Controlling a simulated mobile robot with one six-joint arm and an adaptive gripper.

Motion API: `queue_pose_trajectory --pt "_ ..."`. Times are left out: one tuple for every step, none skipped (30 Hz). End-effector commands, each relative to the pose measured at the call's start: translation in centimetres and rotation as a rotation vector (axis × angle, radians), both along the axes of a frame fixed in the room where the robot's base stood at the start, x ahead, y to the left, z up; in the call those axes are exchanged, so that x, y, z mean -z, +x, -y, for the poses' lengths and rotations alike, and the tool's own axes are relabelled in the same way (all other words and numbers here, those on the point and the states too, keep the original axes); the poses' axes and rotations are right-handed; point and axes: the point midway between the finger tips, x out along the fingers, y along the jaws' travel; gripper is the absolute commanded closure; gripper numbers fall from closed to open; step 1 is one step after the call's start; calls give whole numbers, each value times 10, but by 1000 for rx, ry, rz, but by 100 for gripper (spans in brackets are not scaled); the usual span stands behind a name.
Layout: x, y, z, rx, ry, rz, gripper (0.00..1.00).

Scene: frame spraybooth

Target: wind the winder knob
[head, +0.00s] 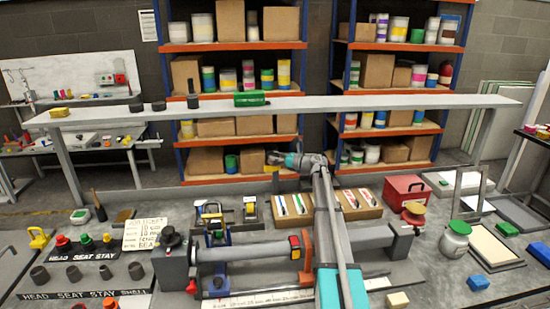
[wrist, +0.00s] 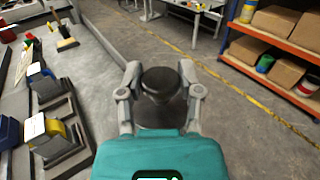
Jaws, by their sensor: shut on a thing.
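My gripper (head: 273,157) reaches over the back of the bench, pointing left in the head view. In the wrist view its two grey fingers (wrist: 160,92) stand on either side of a dark round knob (wrist: 161,82) and are shut on it. The knob has a flat black top, with a wider dark grey part below it. In the head view this held knob is too small to make out. Another black knob (head: 170,236) sits on a grey block at the left end of the bench rail, away from my gripper.
Two tape dispensers (head: 250,210) stand on the bench; they also show left in the wrist view (wrist: 50,135). A long grey rail (head: 245,250) and a red box (head: 405,190) lie nearby. Shelves (head: 245,46) stand behind the aisle. The floor (wrist: 215,110) beyond the knob is clear.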

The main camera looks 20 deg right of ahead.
Motion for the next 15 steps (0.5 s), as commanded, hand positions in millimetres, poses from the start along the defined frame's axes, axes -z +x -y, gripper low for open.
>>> queue_pose_trajectory --pt "-1 5 3 -35 3 2 100" --pt "-1 5 3 -60 3 2 100" --pt "-1 6 3 -93 3 2 100" --pt "-1 6 3 -118 3 2 100" --pt "-1 6 3 -142 3 2 100" --pt "-1 6 3 -176 3 2 100" --pt "-1 6 3 -201 3 2 100" --pt "-1 6 3 -226 3 2 100" --pt "-1 6 3 -260 3 1 100" --pt "-1 6 3 -286 3 1 100" --pt "-1 6 3 -312 3 1 100" --pt "-1 7 3 -346 3 1 100" --pt "-1 7 3 -373 3 2 100" --pt "-1 7 3 -399 3 2 100" --pt "-1 7 3 -434 3 2 100"
